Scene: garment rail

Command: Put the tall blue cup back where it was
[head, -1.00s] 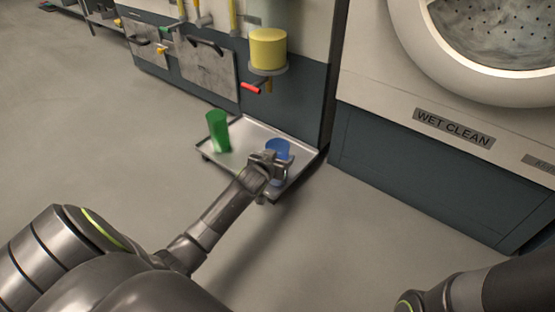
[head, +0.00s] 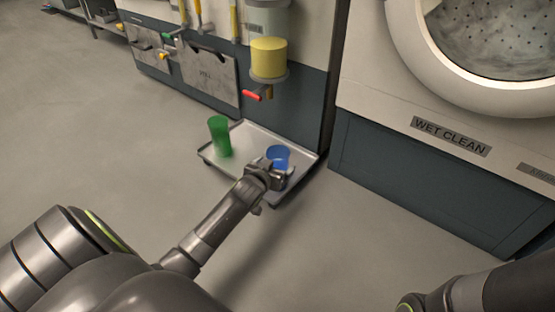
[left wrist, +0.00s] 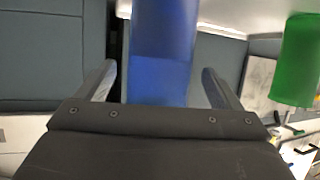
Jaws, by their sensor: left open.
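The blue cup (head: 278,153) stands upright on the grey drip tray (head: 257,131) near its right side, partly hidden by my left gripper. My left gripper (head: 285,173) is open at the near side of the cup. In the left wrist view the blue cup (left wrist: 160,60) shows between the two spread fingers (left wrist: 159,70), with a gap on each side. A green cup (head: 220,137) stands at the tray's left; it also shows in the left wrist view (left wrist: 297,60). My right gripper is out of the picture; only part of that arm shows.
A yellow container (head: 268,58) with a red-handled tap (head: 252,96) hangs on the panel above the tray. The wet clean machine (head: 450,136) stands to the right. The floor (head: 110,130) left and in front is clear.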

